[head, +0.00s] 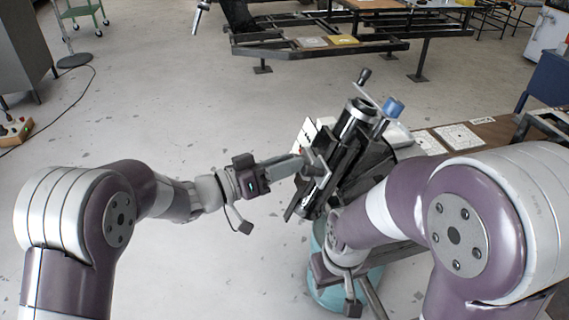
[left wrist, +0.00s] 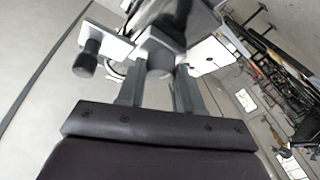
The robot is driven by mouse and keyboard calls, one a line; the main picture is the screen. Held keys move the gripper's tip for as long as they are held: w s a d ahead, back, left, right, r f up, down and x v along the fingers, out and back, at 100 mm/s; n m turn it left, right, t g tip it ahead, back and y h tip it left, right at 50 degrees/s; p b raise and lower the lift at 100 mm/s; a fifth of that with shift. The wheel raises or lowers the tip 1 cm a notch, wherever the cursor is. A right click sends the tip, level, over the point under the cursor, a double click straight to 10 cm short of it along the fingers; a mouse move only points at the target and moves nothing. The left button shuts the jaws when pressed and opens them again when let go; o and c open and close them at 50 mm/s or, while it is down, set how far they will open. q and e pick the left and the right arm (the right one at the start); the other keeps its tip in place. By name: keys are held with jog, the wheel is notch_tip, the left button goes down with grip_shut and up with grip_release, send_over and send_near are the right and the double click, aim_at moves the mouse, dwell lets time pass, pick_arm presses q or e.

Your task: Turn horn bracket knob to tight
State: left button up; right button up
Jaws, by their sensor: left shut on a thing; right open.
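A dark, tilted spring suspension assembly (head: 345,150) stands right of centre in the head view. My left gripper (head: 312,165) reaches its near left side. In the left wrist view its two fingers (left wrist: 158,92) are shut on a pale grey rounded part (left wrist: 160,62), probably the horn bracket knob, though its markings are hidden. A black cylindrical handle (left wrist: 88,57) on a pale plate stands left of the fingers, apart from them. My right gripper (head: 362,293) is low in the head view, in front of the assembly, open; its fingertips are hard to make out.
A blue-capped part (head: 393,106) and a black-ended lever (head: 364,76) stick up from the assembly's top. A teal round base (head: 325,290) stands below. A wooden bench (head: 492,130) with papers is at right. The floor at left is mostly clear.

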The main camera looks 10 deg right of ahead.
pick_arm(q)
jog(key=shift+w+r+m+g+y+p, duration=0.15)
jog(key=shift+m+g+y+p, duration=0.25)
jog(key=shift+m+g, duration=2.55)
jog(key=shift+w+m+g+y+p, duration=0.3)
jog(key=shift+m+g+y, duration=0.35)
jog(key=shift+m, duration=4.45)
jog(key=shift+w+r+m+g+y+p, duration=0.15)
jog(key=shift+m+g+y+p, duration=0.2)
jog(key=shift+m+g, duration=2.65)
jog(key=shift+m+t, duration=1.1)
jog(key=shift+m, duration=0.15)
jog(key=o, duration=1)
jog(key=shift+o, duration=0.2)
